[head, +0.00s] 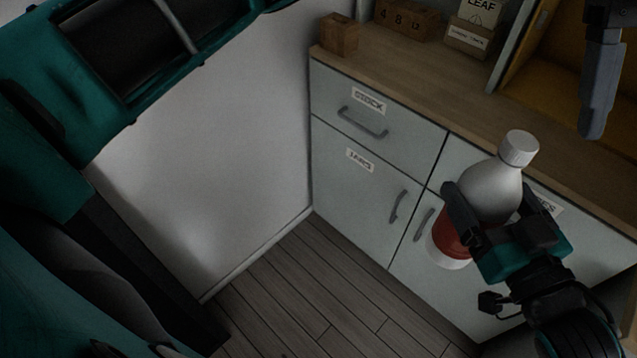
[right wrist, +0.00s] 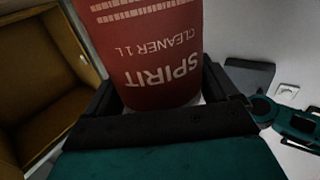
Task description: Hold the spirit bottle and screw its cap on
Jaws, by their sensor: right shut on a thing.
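The spirit bottle (head: 490,192) is white with a red label and is held tilted in front of the cabinet, neck toward the upper right. My right gripper (head: 492,222) is shut around its body. The right wrist view shows the red label (right wrist: 150,50) between the fingers, its text upside down. The white ribbed cap (head: 517,148) sits on the bottle's neck; I cannot tell how tight it is. A grey finger-like part at the upper right edge seems to be my left gripper (head: 600,85), apart from the cap. Its other finger is out of frame.
A wooden counter (head: 420,80) runs above grey drawers and doors (head: 365,165). Wooden blocks (head: 405,18) and a box labelled LEAF (head: 476,24) stand at its back. An open yellow-lined compartment (head: 555,85) is at right. A white panel (head: 210,150) stands left; the floor between is clear.

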